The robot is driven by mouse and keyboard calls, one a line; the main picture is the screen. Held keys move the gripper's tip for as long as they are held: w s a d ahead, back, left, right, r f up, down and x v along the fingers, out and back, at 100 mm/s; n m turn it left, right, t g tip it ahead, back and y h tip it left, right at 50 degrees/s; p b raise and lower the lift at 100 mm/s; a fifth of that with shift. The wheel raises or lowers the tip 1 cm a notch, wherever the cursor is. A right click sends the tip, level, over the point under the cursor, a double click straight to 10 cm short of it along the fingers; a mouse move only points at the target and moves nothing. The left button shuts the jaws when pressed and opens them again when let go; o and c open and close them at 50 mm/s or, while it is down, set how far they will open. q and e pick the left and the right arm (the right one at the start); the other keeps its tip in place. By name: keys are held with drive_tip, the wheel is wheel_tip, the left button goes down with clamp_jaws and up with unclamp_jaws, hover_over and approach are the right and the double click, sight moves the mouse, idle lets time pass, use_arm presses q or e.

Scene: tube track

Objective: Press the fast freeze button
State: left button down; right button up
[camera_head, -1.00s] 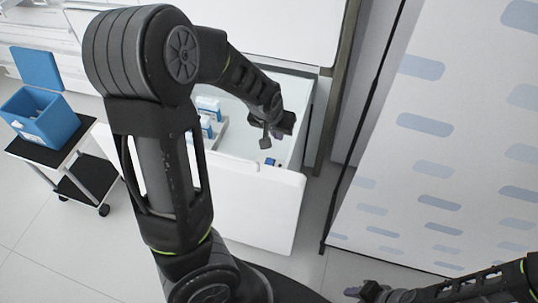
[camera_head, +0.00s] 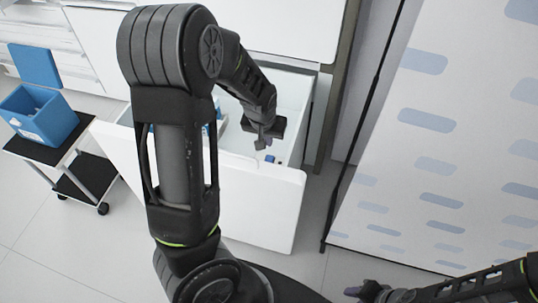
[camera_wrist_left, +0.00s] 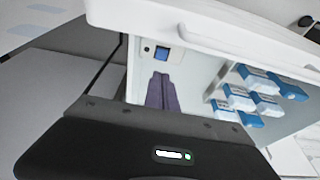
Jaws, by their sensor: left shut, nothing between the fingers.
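The fast freeze button looks to be the small blue square (camera_wrist_left: 161,56) on a pale plate inside the open white drawer; it also shows as a small blue spot in the head view (camera_head: 270,158). My left gripper (camera_head: 262,144) is shut and empty over the drawer, just short of the blue square. Its purple-grey fingertips (camera_wrist_left: 161,80) point at the square in the left wrist view, and a gap shows between them. My right gripper (camera_head: 352,291) is low at the bottom of the head view, far from the drawer; its jaws are too small to read.
The open white drawer (camera_head: 262,203) holds several blue-and-white boxes (camera_wrist_left: 240,97). A black cart (camera_head: 75,140) with an open blue box (camera_head: 45,125) stands at the left. A patterned white panel (camera_head: 440,110) stands at the right. Floor is clear between cart and drawer.

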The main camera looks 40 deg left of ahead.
sight(270, 157)
use_arm(q)
drive_tip(key=x, duration=0.8)
drive_tip(key=shift+s+d+f+b, duration=0.1)
drive_tip(key=shift+s+f+b, duration=0.05)
drive_tip(key=shift+s+b, duration=0.25)
drive_tip(key=shift+f, duration=0.65)
